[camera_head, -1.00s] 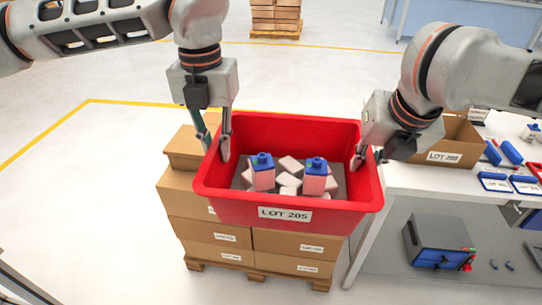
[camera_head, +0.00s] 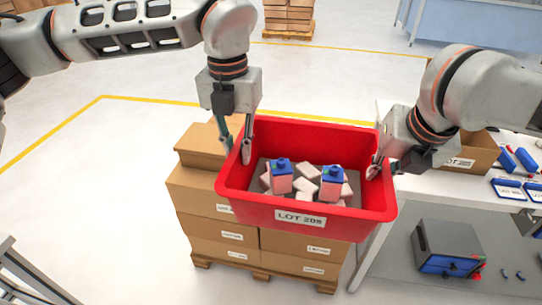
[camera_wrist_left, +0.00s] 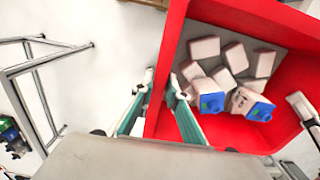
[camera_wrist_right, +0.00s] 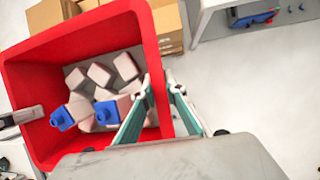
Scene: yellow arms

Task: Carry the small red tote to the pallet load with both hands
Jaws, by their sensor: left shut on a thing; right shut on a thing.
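The small red tote (camera_head: 310,219), with a LOT 205 label on its front, is held above the pallet load (camera_head: 205,200) of stacked cardboard boxes. It looks about level. Inside lie several pale blocks and two pink bottles with blue caps. My left gripper (camera_head: 237,150) is shut on the tote's left wall, one finger inside and one outside. My right gripper (camera_head: 383,168) is shut on the right wall. The tote wall also shows between the fingers in the left wrist view (camera_wrist_left: 163,105) and the right wrist view (camera_wrist_right: 152,60). The tote hides part of the box stack.
A white workbench (camera_head: 425,190) stands close on the right, with an open cardboard box (camera_head: 470,152), blue items and a grey-blue case (camera_head: 447,250) below. Another loaded pallet (camera_head: 289,20) stands far back.

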